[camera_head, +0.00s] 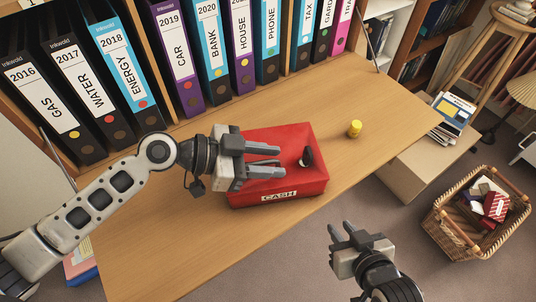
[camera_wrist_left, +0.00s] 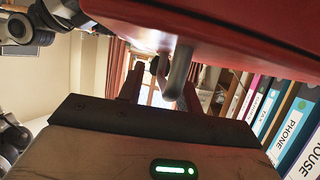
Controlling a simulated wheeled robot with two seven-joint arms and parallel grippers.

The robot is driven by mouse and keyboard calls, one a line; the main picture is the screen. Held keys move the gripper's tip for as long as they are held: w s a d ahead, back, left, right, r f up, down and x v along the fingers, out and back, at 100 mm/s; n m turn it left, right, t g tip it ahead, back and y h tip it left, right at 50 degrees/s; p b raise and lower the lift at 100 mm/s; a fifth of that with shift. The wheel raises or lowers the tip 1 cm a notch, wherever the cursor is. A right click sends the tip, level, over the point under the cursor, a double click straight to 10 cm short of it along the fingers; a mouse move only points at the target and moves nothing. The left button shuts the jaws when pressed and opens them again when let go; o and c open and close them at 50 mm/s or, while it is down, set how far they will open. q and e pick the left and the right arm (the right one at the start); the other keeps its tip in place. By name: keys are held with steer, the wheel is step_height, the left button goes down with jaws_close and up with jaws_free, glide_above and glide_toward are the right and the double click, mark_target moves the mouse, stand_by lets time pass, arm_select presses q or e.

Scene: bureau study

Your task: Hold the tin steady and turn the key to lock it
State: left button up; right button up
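The tin is a red cash box (camera_head: 318,185) with a CASH label on its front, shut, on the wooden desk. A dark key-like piece (camera_head: 307,157) stands up from the right part of its lid. My left gripper (camera_head: 282,161) is over the lid from the left, its fingers apart, with the lid's handle partly hidden between them. In the left wrist view the grey handle (camera_wrist_left: 180,72) shows between the fingers, under the red lid (camera_wrist_left: 235,28); a grip on it is not evident. My right gripper (camera_head: 340,227) is open and empty, in front of the desk, below and right of the tin.
A yellow cylinder (camera_head: 355,128) stands on the desk (camera_head: 180,235) to the right of the tin. Labelled binders (camera_head: 120,65) line the shelf behind. A wicker basket (camera_head: 450,225) is on the floor at right. The desk's left front is clear.

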arm_select(q)
jaws_close()
stand_by(1.4)
